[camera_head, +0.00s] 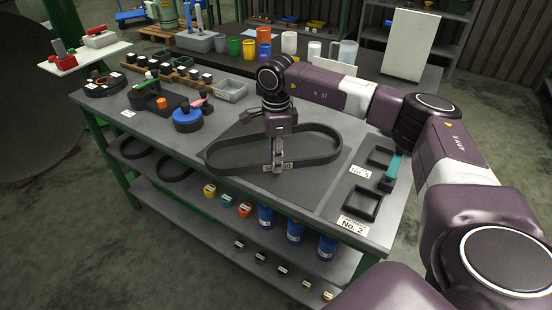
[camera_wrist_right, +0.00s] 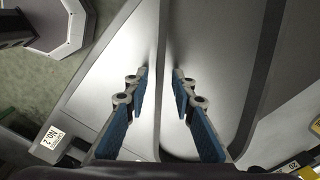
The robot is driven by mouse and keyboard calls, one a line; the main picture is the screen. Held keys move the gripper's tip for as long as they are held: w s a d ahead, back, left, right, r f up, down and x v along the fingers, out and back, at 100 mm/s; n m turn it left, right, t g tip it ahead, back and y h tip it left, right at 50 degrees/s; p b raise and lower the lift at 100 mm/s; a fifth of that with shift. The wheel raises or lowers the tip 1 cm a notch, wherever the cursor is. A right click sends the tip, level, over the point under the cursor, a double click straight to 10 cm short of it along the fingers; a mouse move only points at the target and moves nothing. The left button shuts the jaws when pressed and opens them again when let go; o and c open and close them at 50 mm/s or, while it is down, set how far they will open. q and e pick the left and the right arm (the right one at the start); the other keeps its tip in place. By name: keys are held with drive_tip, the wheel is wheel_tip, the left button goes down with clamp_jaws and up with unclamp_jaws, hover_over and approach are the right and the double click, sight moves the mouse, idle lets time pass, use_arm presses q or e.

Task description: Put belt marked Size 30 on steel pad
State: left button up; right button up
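A large black looped belt (camera_head: 325,160) lies on a grey pad (camera_head: 345,141) on the workbench, and a small label shows at its front. The print on that label is too small to read in the head view. My right gripper (camera_head: 277,165) points down at the belt's front stretch, by the label. In the right wrist view, the fingers (camera_wrist_right: 160,75) with blue pads are apart. A light grey surface shows between them, and a dark curved band of the belt (camera_wrist_right: 263,75) runs to their right. My left gripper is not in view.
On the workbench (camera_head: 225,120), trays with dark square frames (camera_head: 362,203) and No. labels stand at the right. Blocks, a blue round part (camera_head: 187,120) and a grey bin (camera_head: 231,90) stand at the left. Cups (camera_head: 289,42) line a table behind.

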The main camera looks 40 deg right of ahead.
drive_tip(key=shift+r, duration=0.1)
drive_tip(key=shift+w+r, duration=0.1)
drive_tip(key=shift+r, duration=0.25)
wheel_tip(320, 180, up, 11)
drive_tip(key=b, duration=0.1)
drive_tip(key=shift+r, duration=0.1)
idle(0.4)
